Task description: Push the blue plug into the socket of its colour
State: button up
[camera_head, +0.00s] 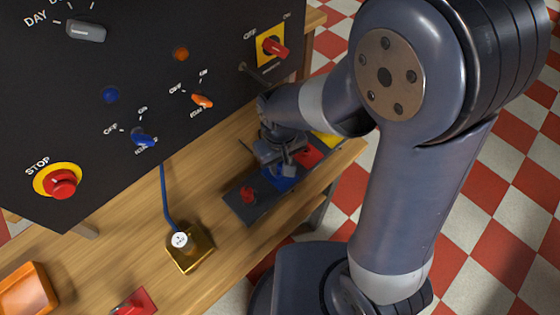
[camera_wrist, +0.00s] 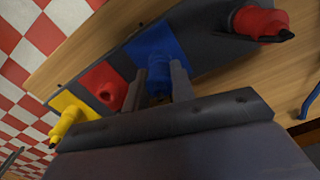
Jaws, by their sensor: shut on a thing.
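My gripper (camera_head: 282,162) is over the blue patch of a dark socket strip (camera_head: 243,205) on the wooden bench. In the wrist view its two fingers (camera_wrist: 159,74) stand on either side of a blue piece, the blue plug (camera_wrist: 158,88), and are shut on it. The plug is partly hidden by the fingers and the gripper body. It is over the blue patch (camera_wrist: 157,45), which also shows in the head view (camera_head: 275,181). I cannot tell how deep the plug sits in the blue socket.
A red patch (camera_wrist: 103,87) with a red socket and a yellow patch (camera_wrist: 68,103) with a yellow piece lie beside the blue one. A red piece (camera_head: 248,194) stands at the strip's other end. A brass box (camera_head: 190,251) with a blue cord, an orange tray (camera_head: 25,292) and a dark control panel (camera_head: 140,60) are near.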

jog(key=shift+f, duration=0.15)
jog(key=o, duration=1)
jog(key=shift+o, duration=0.2)
notch_tip(320, 180, up, 11)
